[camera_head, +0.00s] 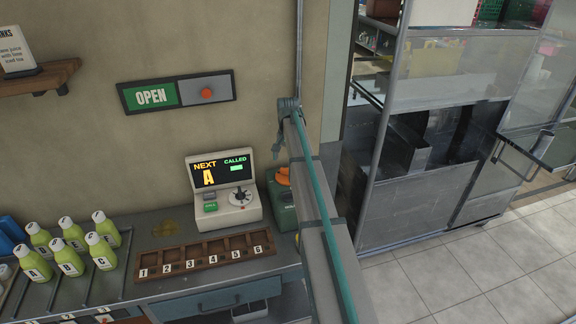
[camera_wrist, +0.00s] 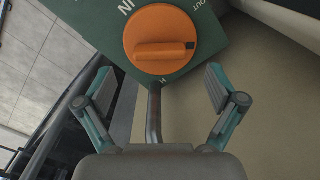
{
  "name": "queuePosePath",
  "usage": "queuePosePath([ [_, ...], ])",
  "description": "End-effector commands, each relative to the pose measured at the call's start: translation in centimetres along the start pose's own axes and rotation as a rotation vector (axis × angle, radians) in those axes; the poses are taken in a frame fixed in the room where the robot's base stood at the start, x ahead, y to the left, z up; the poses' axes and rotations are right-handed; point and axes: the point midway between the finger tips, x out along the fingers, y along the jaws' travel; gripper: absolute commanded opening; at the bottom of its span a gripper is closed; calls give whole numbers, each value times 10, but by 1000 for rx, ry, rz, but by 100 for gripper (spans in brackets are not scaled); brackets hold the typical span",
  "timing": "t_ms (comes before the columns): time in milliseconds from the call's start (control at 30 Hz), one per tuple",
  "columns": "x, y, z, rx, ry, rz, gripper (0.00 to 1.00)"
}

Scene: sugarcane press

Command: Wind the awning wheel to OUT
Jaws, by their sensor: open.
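The awning wheel (camera_wrist: 162,30) is a round orange knob with a raised grip bar across it, on a green panel (camera_wrist: 100,14). A dark mark sits at the right end of the bar, which lies about level in the wrist view. The panel reads IN at upper left of the wheel and OUT at upper right. My gripper (camera_wrist: 159,79) is open and empty, its two fingers spread below the wheel, apart from it.
A metal pipe (camera_wrist: 154,112) runs down from the panel between my fingers. In the head view, a NEXT/CALLED machine (camera_head: 222,190), a numbered wooden tray (camera_head: 205,254) and several green bottles (camera_head: 70,258) stand on the counter. An OPEN sign (camera_head: 150,96) hangs on the wall.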

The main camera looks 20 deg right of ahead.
Motion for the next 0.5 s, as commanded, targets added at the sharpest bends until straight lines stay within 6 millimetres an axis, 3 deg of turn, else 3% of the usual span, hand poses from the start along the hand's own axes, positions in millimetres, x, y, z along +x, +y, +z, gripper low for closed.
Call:
queuePosePath([
  [200, 26, 0, 0, -1, -1, 1, 94],
  [500, 38, 0, 0, -1, 0, 0, 94],
])
